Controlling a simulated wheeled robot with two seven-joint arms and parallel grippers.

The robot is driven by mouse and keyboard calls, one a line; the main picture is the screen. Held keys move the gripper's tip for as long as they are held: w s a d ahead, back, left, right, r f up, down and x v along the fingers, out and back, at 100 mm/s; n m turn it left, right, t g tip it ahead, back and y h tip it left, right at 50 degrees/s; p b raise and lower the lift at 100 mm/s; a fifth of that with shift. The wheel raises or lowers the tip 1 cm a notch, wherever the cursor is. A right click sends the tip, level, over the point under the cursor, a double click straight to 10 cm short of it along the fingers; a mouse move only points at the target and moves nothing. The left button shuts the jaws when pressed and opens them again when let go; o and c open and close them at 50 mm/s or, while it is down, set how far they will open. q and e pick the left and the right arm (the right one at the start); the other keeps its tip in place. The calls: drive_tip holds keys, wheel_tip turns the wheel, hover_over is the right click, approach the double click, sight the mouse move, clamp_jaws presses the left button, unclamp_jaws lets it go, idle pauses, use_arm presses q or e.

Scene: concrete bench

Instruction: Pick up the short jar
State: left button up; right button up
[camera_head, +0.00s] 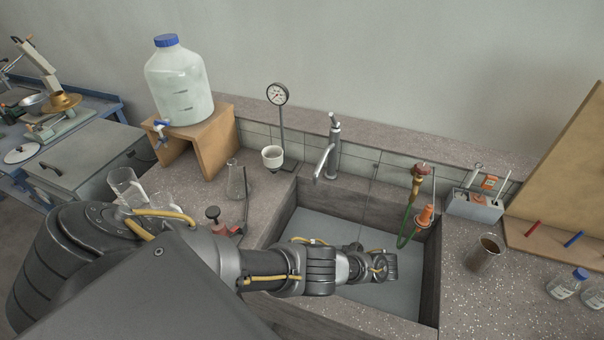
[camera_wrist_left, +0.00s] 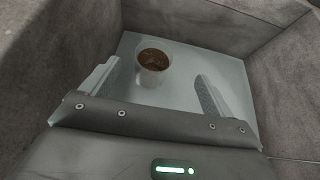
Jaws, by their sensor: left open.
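A short clear jar with brown contents (camera_wrist_left: 153,66) stands on the pale sink floor in the left wrist view. My left gripper (camera_wrist_left: 156,74) is open above the sink, and the jar appears between its two spread fingers, a little beyond them. No contact shows. In the head view my left arm reaches from the left over the sink; its fingers and the jar in the sink are hidden behind the arm. A taller-looking jar with brown contents (camera_head: 487,254) stands on the bench right of the sink. My right gripper is not in view.
Dark walls enclose the sink (camera_head: 427,285). A faucet (camera_head: 329,150) stands at its back edge, and a red-and-green hose piece (camera_head: 420,215) hangs at its right rear. A grey caddy (camera_head: 474,206) and blue-capped bottles (camera_head: 566,285) are on the right. A flask (camera_head: 236,182) stands left.

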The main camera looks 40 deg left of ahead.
use_arm(q)
drive_tip(key=a+f, duration=0.1)
drive_tip(key=s+a+f, duration=0.1)
drive_tip(key=a+f, duration=0.1)
drive_tip(key=s+a+f+b, duration=0.1)
drive_tip(key=f, duration=0.1)
drive_tip(key=shift+a, duration=0.4)
drive_tip(key=shift+s+a, duration=0.15)
drive_tip(key=shift+a, duration=0.15)
drive_tip(key=x, duration=0.3)
drive_tip(key=shift+s+a+f, duration=0.15)
drive_tip(key=shift+s+a, duration=0.15)
drive_tip(key=shift+s+a+f, duration=0.1)
drive_tip(key=shift+a+f, duration=0.05)
drive_tip(key=shift+a, duration=0.2)
drive_tip(key=c, duration=1.1)
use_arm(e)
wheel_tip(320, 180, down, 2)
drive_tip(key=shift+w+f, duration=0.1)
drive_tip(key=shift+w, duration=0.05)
use_arm(q)
drive_tip(key=shift+c, duration=0.2)
